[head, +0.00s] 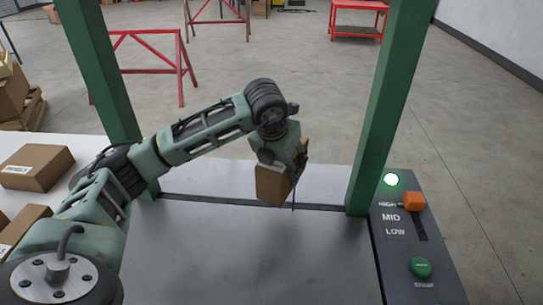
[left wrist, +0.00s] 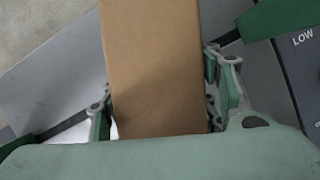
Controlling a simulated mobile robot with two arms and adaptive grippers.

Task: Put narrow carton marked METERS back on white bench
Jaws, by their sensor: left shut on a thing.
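My left gripper (head: 283,172) is shut on a narrow brown carton (head: 270,186). It holds the carton tilted near the back edge of the grey plate, between two green posts; I cannot tell whether the carton touches anything below. In the left wrist view the carton (left wrist: 153,65) stands plain brown between the fingers (left wrist: 162,115). No marking on it shows in either view, so I cannot read METERS. The white bench (head: 85,148) shows at the left, partly behind my left arm. My right gripper is not in view.
Two brown cartons with white labels, one whole (head: 42,172) and one partly hidden (head: 22,226), occupy the bench at the left. Green posts (head: 388,95) (head: 102,75) flank the grey plate (head: 255,250). A control panel (head: 415,245) with a lit lamp stands at the right.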

